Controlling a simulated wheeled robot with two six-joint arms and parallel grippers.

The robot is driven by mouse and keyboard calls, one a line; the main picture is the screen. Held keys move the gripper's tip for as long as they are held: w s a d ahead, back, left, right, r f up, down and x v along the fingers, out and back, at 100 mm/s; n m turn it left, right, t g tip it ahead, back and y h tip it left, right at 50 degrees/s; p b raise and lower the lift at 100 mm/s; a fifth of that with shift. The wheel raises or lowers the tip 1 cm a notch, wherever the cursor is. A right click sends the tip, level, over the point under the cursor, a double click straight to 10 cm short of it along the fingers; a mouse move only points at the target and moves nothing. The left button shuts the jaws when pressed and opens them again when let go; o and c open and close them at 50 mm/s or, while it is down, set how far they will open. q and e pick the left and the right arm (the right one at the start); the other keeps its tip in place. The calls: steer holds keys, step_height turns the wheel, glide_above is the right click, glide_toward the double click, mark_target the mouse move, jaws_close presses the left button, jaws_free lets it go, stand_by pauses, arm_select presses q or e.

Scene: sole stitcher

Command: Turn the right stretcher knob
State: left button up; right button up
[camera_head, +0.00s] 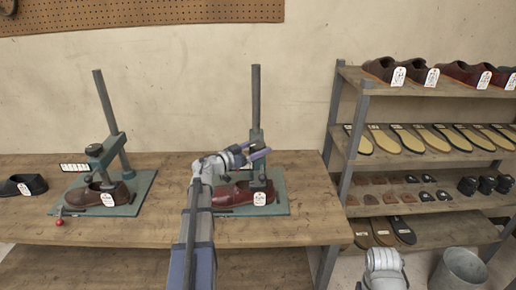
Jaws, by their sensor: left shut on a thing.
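The right stretcher stands on the bench with a green base plate (281,192) and a tall dark post (256,95). A dark red shoe (232,196) with a white tag sits on it. My left gripper (258,149) reaches the stretcher's clamp height, in front of the post. Its jaws are shut at the place of the right stretcher knob. The jaws and wrist hide the knob, so its turn angle does not show. My right gripper is not in view.
The left stretcher (117,150) holds a brown shoe (88,196), with a red ball handle (59,222) at its front left. A black shoe (27,184) lies at the far left. A shelf rack (441,160) of shoes and soles and a metal bucket (459,268) stand right of the bench (310,230).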

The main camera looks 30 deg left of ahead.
mark_target(251, 151)
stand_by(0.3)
arm_select(q)
steer(key=o, duration=1.3)
steer(key=v, duration=0.7)
steer(key=shift+s+a, duration=0.1)
steer(key=shift+s, duration=0.25)
steer(key=shift+f, duration=0.1)
